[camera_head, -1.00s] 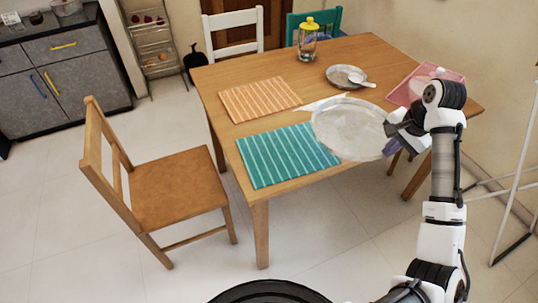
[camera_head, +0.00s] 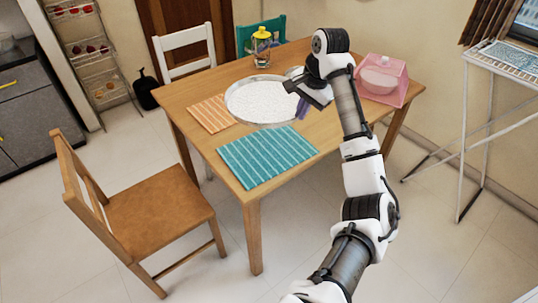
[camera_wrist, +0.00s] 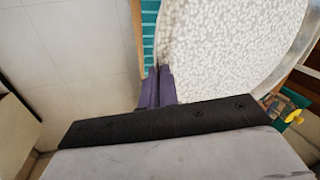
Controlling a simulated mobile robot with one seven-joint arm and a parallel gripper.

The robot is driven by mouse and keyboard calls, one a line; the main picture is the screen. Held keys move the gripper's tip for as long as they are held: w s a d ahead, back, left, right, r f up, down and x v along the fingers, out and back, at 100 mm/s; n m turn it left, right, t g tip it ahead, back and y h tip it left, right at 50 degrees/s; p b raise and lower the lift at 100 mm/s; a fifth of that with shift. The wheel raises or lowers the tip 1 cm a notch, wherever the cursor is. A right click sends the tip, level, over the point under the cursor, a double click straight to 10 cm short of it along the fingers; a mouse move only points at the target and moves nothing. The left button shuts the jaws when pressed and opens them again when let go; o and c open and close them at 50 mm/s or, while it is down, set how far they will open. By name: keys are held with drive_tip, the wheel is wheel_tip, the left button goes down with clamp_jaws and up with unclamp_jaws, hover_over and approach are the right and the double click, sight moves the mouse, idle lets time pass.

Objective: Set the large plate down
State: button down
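The large plate (camera_head: 262,103) is round, pale and speckled with a metal-coloured rim. It covers the far right part of the orange striped placemat (camera_head: 207,114). I cannot tell whether it touches the table (camera_head: 318,128) or hangs just above it. My gripper (camera_head: 302,108) is at the plate's right edge, with its purple fingers closed at the rim. In the wrist view the plate (camera_wrist: 232,45) fills the upper right, and the fingers (camera_wrist: 158,88) meet its edge. The exact contact is partly hidden.
A teal striped placemat (camera_head: 266,158) lies at the table's near edge. A jar with a yellow lid (camera_head: 262,49) stands at the back. A pink container (camera_head: 382,80) is at the right. A wooden chair (camera_head: 158,212) stands left, a white chair (camera_head: 187,68) behind.

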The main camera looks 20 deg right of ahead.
wheel_tip(320, 180, down, 14)
drive_tip(key=shift+f+b, duration=0.15)
drive_tip(key=shift+b, duration=0.95)
drive_tip(key=shift+f+p, duration=0.55)
drive_tip(key=shift+f, duration=2.1)
drive_tip(key=c, duration=1.7)
unclamp_jaws()
drive_tip(key=shift+f, duration=0.1)
drive_tip(key=v, duration=1.2)
drive_tip(key=shift+r+p, duration=0.2)
drive_tip(key=shift+p, duration=0.15)
